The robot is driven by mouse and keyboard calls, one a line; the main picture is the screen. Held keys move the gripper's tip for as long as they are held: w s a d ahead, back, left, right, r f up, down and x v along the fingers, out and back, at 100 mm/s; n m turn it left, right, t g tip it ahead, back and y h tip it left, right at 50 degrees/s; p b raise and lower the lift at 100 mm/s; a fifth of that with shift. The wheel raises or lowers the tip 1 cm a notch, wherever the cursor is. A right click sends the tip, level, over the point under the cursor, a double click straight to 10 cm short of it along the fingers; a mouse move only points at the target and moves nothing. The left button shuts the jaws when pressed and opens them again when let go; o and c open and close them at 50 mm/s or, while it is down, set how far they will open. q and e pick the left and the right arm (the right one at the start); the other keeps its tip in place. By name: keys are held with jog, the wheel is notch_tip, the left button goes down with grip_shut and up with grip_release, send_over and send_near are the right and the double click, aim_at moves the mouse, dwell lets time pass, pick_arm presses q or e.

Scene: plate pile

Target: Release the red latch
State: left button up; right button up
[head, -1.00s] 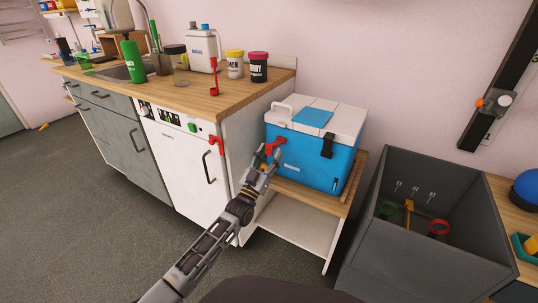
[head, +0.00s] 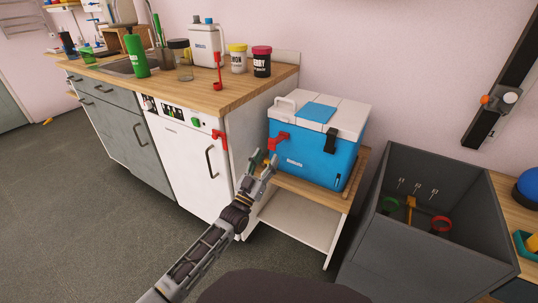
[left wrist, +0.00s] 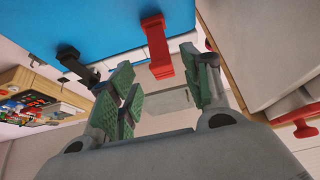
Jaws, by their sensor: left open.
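The blue cooler (head: 309,162) with a white lid stands on a wooden-topped shelf. The red latch (head: 279,141) is at the left of its front, near the lid's edge. It also shows in the left wrist view (left wrist: 157,48), beyond the fingers and apart from them. My left gripper (head: 262,164) is open and empty, just below and left of the latch. Its green-padded fingers (left wrist: 165,98) stand spread in the left wrist view. My right gripper is in neither view.
A black latch (head: 331,140) is farther right on the cooler. Left of it stands a white cabinet with another red fitting (head: 220,138) at its upper corner. A deep grey bin (head: 400,255) is at the right.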

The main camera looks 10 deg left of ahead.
pick_arm(q)
jog(key=v, duration=0.7)
jog(key=shift+s+f, duration=0.15)
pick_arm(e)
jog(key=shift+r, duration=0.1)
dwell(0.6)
pick_arm(q)
notch_tip(320, 180, up, 9)
jog(key=p, duration=0.9)
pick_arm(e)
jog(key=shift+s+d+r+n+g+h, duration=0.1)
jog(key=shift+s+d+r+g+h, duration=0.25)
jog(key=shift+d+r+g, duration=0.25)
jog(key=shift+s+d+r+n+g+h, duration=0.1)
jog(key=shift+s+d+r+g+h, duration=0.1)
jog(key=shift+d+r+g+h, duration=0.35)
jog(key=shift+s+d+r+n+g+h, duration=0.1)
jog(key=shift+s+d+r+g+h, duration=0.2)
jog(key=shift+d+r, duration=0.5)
pick_arm(q)
jog(key=shift+r+p, duration=0.55)
jog(key=shift+r, duration=0.05)
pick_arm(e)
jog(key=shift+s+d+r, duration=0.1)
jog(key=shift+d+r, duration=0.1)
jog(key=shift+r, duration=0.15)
